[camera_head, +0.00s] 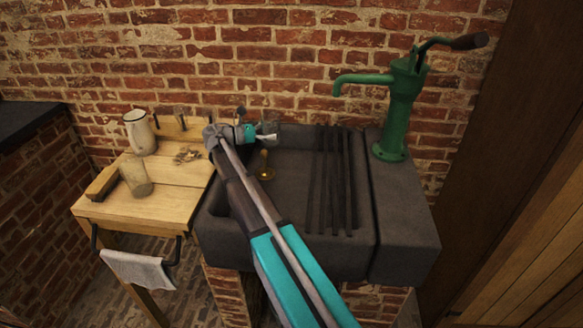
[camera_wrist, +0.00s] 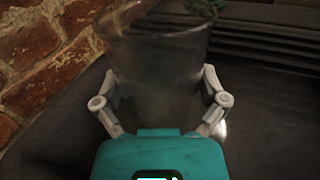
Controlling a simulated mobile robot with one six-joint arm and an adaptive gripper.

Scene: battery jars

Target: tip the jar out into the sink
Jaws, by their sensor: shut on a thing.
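My gripper (camera_head: 258,132) is over the back left part of the dark stone sink (camera_head: 365,255). It is shut on a clear glass jar (camera_wrist: 155,75), with one finger on each side in the wrist view. In the head view the jar is small and partly hidden by the gripper, so its tilt is hard to tell. Below it in the basin is a yellow-brown shape (camera_head: 265,172) with a thin upright part; I cannot tell whether it is liquid or a brass fitting. The jar's contents are not clear.
A green hand pump (camera_head: 397,115) stands on the right, its spout over the sink. Dark ribs (camera_head: 334,185) cover the sink's right part. The wooden table (camera_head: 180,200) holds another glass jar (camera_head: 135,174), a white jug (camera_head: 140,133), a wooden block (camera_head: 102,183) and small scraps (camera_head: 187,155).

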